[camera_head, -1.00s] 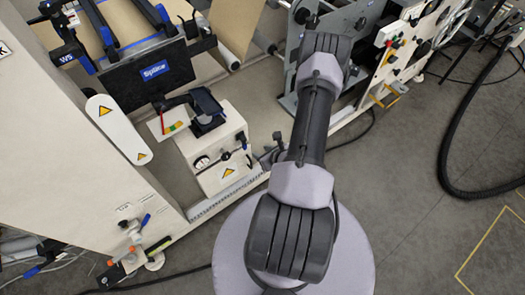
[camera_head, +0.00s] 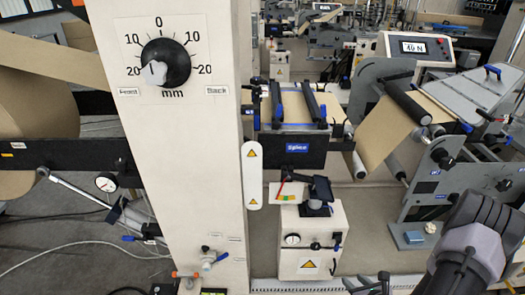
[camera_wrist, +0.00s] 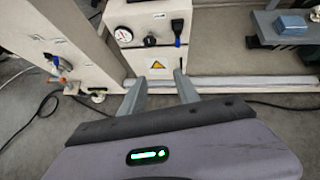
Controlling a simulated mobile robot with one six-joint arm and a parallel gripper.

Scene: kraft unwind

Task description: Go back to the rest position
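My gripper (camera_wrist: 160,88) shows in the wrist view with its two grey fingers apart and nothing between them. Beyond the fingers are the floor and the lower front of a white box with a yellow warning label (camera_wrist: 157,66). In the head view my arm (camera_head: 468,245) is at the bottom right, and its far end is low near the bottom edge, partly cut off. The gripper is clear of the machine as far as I can see.
A white column with a mm dial (camera_head: 165,62) stands at the left. A white gauge box (camera_head: 312,235) sits below the Splice table (camera_head: 297,148). A grey roller frame (camera_head: 440,185) stands at the right. Open floor (camera_wrist: 235,140) lies before the machine.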

